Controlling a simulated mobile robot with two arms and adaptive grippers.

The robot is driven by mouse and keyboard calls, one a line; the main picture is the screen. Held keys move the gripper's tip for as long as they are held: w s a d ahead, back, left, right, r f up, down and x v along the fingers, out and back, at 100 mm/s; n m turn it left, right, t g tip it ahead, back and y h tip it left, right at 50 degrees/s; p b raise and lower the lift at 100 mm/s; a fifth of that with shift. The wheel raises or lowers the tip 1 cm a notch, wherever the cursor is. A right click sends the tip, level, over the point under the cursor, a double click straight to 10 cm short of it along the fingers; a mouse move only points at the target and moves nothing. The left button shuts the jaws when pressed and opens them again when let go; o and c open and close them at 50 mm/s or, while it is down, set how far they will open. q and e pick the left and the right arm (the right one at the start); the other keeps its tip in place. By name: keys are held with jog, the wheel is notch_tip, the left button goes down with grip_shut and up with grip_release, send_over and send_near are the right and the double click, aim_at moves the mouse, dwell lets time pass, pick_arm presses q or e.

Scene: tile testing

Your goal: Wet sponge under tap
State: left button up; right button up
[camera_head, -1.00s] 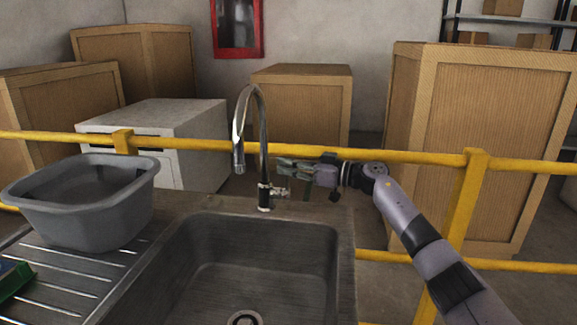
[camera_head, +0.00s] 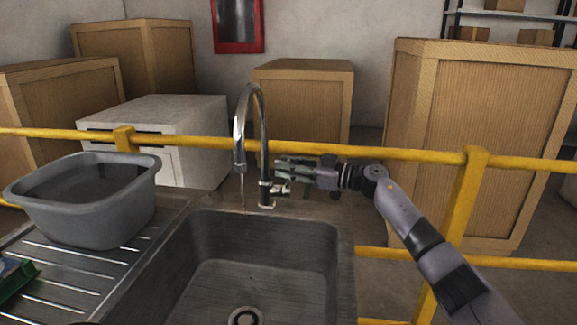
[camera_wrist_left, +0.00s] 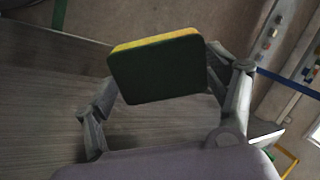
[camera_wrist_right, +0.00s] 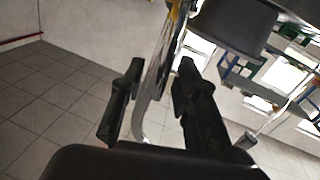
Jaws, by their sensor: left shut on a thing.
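The sponge (camera_wrist_left: 157,70), dark green with a yellow layer, is gripped between the fingers of my left gripper (camera_wrist_left: 165,95) in the left wrist view; it is outside the head view. The chrome tap (camera_head: 250,115) arches over the back of the sink (camera_head: 262,245). A thin pale streak, like running water, hangs below its spout. My right gripper (camera_head: 283,172) is beside the tap's column at its side lever (camera_head: 279,188). In the right wrist view, the right gripper's fingers (camera_wrist_right: 155,100) are apart, with the chrome tap showing between them.
A grey basin (camera_head: 85,215) stands on the ribbed drainboard (camera_head: 75,275) left of the sink. A green object (camera_head: 18,277) lies at the drainboard's left edge. A yellow rail (camera_head: 375,155) runs behind the sink, with wooden crates beyond. The sink bowl looks empty.

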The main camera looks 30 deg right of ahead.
jog(key=v, duration=1.2)
jog(key=shift+r, duration=0.1)
